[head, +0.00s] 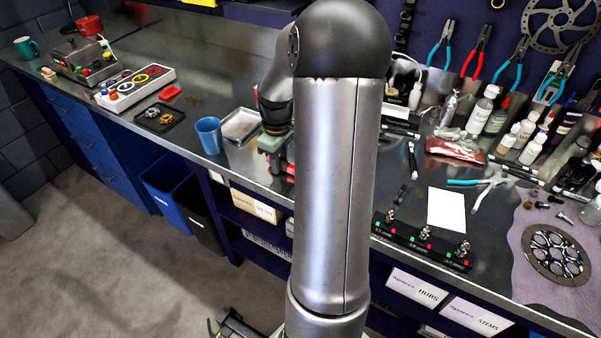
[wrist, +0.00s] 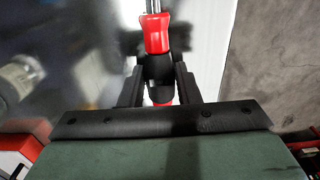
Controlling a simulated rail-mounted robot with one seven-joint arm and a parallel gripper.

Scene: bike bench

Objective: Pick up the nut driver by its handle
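The nut driver (wrist: 157,35) shows in the wrist view, with a red and black handle and a metal shaft running out of the top edge. My gripper (wrist: 160,80) has its two dark fingers on either side of the black part of the handle. The fingers stand close to the handle, but I cannot tell whether they touch it. The lower end of the handle is hidden below my gripper's palm. In the head view my arm blocks the middle of the bench, and the nut driver cannot be made out there.
In the head view a blue cup (head: 208,136) and a metal tray (head: 241,126) stand left of my gripper. A black rack (head: 421,241) with several metal pieces lies to the right along the bench's front edge, near a white sheet (head: 446,210).

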